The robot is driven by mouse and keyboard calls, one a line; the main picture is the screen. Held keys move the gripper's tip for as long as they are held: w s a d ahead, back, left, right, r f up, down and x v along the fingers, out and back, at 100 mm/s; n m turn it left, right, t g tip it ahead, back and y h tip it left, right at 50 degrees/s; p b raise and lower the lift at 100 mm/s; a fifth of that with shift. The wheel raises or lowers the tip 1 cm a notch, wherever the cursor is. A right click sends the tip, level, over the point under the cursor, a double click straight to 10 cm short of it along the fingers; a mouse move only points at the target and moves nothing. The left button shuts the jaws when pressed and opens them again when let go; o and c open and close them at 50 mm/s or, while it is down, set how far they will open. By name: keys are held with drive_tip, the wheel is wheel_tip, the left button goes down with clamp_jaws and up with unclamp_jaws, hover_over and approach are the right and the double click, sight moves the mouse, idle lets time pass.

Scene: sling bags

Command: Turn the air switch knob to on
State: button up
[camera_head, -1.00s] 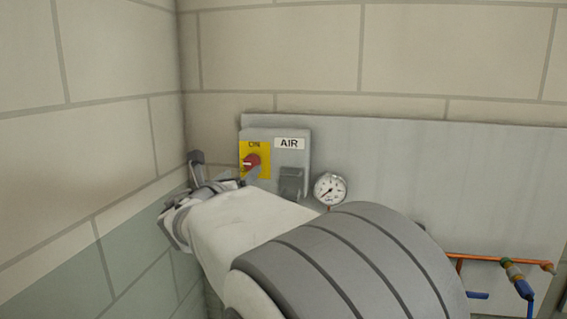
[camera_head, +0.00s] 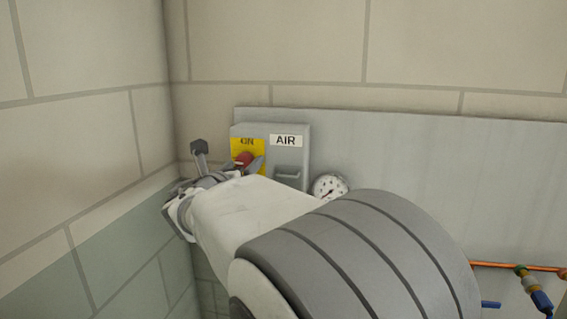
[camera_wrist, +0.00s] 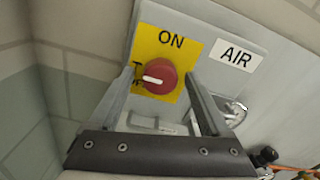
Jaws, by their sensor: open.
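The air switch is a grey box (camera_head: 299,154) on the wall panel, with an "AIR" label and a yellow "ON" plate (camera_head: 245,143). Its red round knob (camera_head: 243,160) is partly hidden by my gripper in the head view. In the wrist view the knob (camera_wrist: 160,77) shows whole, with a white pointer mark lying roughly level, aimed left, away from the "ON" word above. My gripper (camera_wrist: 160,85) is open, one finger on each side of the knob in that view. I cannot tell whether either finger touches it. In the head view my gripper (camera_head: 228,152) is at the box's left.
A round pressure gauge (camera_head: 328,187) sits right of the switch box. Copper pipe (camera_head: 500,265) and a blue-handled valve (camera_head: 540,300) are at the lower right. A block wall (camera_head: 85,150) stands close on the left. The panel above the gauge is bare.

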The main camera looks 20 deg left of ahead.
clamp_jaws()
idle(0.4)
drive_tip(key=shift+f+b, duration=0.1)
drive_tip(key=shift+b, duration=0.2)
drive_tip(key=shift+m+b, duration=8.9)
drive_tip(key=shift+b, duration=0.4)
